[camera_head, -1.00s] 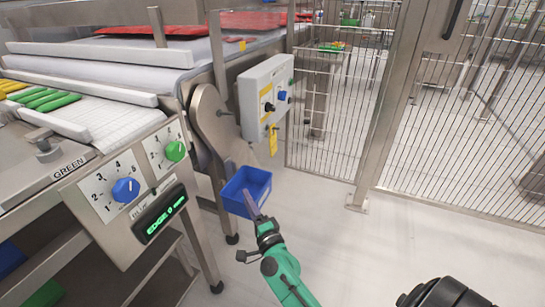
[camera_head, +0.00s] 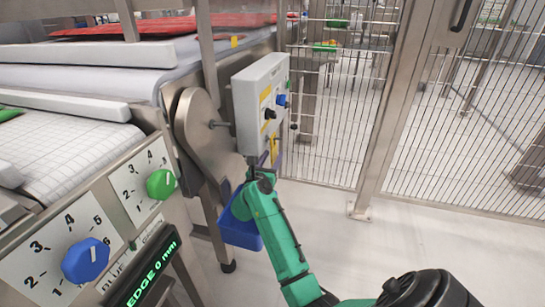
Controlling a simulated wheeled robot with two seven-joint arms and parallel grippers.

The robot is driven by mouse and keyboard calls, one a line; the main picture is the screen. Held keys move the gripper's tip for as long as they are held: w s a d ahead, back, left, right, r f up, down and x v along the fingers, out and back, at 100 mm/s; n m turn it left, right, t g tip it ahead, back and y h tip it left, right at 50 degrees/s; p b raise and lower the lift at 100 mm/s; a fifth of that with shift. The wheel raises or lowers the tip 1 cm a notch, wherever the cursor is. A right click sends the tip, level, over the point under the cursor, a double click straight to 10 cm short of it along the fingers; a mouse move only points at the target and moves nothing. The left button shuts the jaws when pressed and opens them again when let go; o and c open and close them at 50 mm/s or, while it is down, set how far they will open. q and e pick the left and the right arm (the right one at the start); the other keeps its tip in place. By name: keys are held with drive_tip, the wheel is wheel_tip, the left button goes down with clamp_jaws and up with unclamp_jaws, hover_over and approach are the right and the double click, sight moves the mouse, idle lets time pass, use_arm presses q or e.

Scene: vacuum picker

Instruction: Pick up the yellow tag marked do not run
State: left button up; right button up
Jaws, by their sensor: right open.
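The yellow tag (camera_head: 274,147) hangs from the underside of the grey control box (camera_head: 247,112). Only part of it shows; my gripper covers its lower part, and its text is too small to read. My right gripper (camera_head: 270,163), on the green arm reaching up from the bottom, is open right at the tag, just below the box. I cannot tell whether the tag lies between the fingers. My left gripper is not in view.
A blue bin (camera_head: 240,228) hangs below the box, partly behind my arm. The conveyor (camera_head: 75,150) with dial panels (camera_head: 75,250) fills the left. A wire fence (camera_head: 460,110) stands behind and right. The floor at right is clear.

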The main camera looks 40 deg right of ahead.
drive_tip(key=shift+x, duration=1.15)
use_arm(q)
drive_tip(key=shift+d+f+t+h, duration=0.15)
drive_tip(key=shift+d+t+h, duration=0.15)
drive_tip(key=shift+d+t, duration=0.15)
use_arm(e)
clamp_jaws()
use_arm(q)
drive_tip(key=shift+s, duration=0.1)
